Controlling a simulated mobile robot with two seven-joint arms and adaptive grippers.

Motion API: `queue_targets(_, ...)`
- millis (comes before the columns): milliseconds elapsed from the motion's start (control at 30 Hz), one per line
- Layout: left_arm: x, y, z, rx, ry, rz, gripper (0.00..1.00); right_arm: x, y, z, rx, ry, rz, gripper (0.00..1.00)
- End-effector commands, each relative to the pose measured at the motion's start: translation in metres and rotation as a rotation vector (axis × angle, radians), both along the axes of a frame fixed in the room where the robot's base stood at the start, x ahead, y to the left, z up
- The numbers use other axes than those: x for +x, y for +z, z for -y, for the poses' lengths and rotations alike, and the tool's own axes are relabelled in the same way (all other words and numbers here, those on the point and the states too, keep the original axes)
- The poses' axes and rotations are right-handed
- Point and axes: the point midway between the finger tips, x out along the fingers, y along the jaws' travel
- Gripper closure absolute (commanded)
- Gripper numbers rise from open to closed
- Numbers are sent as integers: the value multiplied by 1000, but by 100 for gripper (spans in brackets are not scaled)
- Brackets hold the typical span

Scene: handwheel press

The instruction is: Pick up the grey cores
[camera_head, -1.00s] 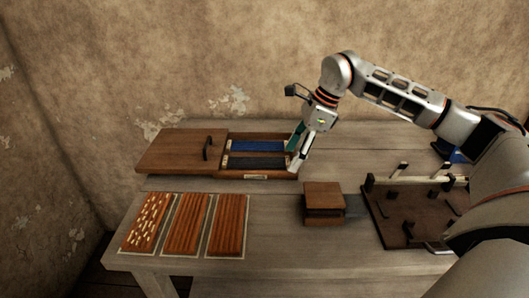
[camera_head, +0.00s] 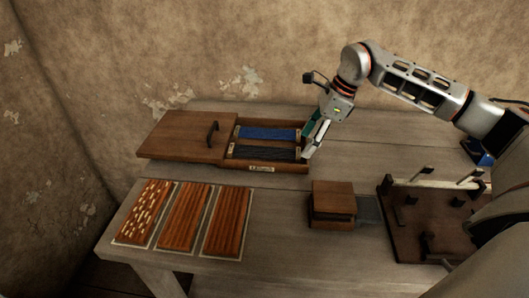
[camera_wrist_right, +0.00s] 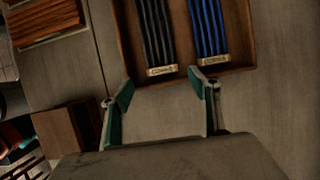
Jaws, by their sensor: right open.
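The grey cores (camera_head: 264,152) are a dark grey bundle of rods lying in the front half of an open wooden tray (camera_head: 262,167). In the right wrist view the grey cores (camera_wrist_right: 156,28) have a small label at their near end. Blue cores (camera_head: 268,133) lie beside them in the tray; they also show in the wrist view (camera_wrist_right: 207,30). My right gripper (camera_head: 309,146) is at the tray's right end. In the wrist view my right gripper (camera_wrist_right: 163,90) is open and empty, its green-padded fingers just short of the grey cores' labelled end. My left gripper is not in view.
A wooden lid (camera_head: 182,138) with a dark handle is left of the tray. Several reddish-brown slatted panels (camera_head: 183,217) lie at the front left. A small wooden block (camera_head: 333,200) and a dark pegged board (camera_head: 412,235) stand at the right. Bare tabletop lies between panels and block.

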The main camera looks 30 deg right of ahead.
Motion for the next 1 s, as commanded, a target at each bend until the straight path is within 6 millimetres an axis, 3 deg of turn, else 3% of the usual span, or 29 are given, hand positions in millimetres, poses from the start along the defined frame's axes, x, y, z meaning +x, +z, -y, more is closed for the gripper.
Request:
queue_targets(233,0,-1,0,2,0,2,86,10,-34,-10,1,1,-3,39)
queue_targets(467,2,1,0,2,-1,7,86,11,-36,-11,-1,0,-1,39)
queue_targets(500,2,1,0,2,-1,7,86,11,-36,-11,-1,0,-1,42)
queue_targets(667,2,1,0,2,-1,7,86,11,-36,-11,-1,0,-1,83)
queue_targets(1000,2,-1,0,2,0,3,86,11,-35,-11,0,0,0,85)
